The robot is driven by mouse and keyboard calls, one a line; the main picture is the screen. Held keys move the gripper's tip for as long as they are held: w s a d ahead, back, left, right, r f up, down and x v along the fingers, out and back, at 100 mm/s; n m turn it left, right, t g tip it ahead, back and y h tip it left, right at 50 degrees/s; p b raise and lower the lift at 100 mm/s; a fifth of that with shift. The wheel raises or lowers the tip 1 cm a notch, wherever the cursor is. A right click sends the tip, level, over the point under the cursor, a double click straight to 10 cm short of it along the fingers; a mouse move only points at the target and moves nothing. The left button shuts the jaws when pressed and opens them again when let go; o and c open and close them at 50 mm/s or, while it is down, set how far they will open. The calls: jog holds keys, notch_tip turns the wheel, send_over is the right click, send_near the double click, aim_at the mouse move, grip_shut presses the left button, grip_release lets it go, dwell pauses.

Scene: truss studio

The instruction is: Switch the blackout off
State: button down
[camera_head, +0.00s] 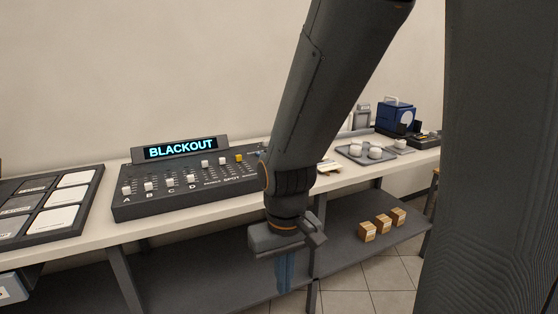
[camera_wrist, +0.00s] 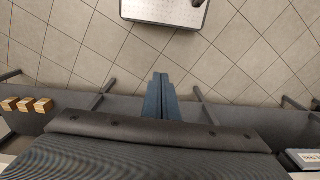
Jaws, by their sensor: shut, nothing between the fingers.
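The dark lighting console (camera_head: 190,185) sits on the white bench top in the head view, and its raised display (camera_head: 181,148) reads BLACKOUT in lit cyan letters. White sliders stand along its face, with labels A, B, C, D and SPOT, and a yellow cap (camera_head: 239,158) shows near its right end. My arm hides the console's right end. My gripper (camera_head: 286,274) points down in front of the bench, below the top's front edge and apart from the console. Its blue fingers are together and empty, as the wrist view (camera_wrist: 161,98) also shows.
A grey tray with white pieces (camera_head: 368,153) and a blue case (camera_head: 395,115) stand to the right. Small wooden blocks (camera_head: 383,224) rest on the lower shelf (camera_head: 350,250).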

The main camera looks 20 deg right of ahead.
jog(key=w+d+r+t+h+p, duration=0.15)
jog(key=w+d+t, duration=0.4)
jog(key=w, duration=0.75)
jog(key=w+d+r+t+y+p, duration=0.1)
jog(key=w+d+t+p, duration=0.2)
jog(key=w+d, duration=0.75)
jog(key=w+d+r+t+p, duration=0.2)
jog(key=w+d+r+t, duration=0.1)
jog(key=w+t, duration=0.1)
jog(key=w+d+r+t+y+p, duration=0.1)
jog(key=w+d+r+t+p, duration=0.1)
jog(key=w+d+r+t, duration=0.2)
jog(key=w+t, duration=0.1)
jog(key=w, duration=0.1)
jog(key=shift+w+d, duration=0.3)
jog(key=shift+w, duration=0.05)
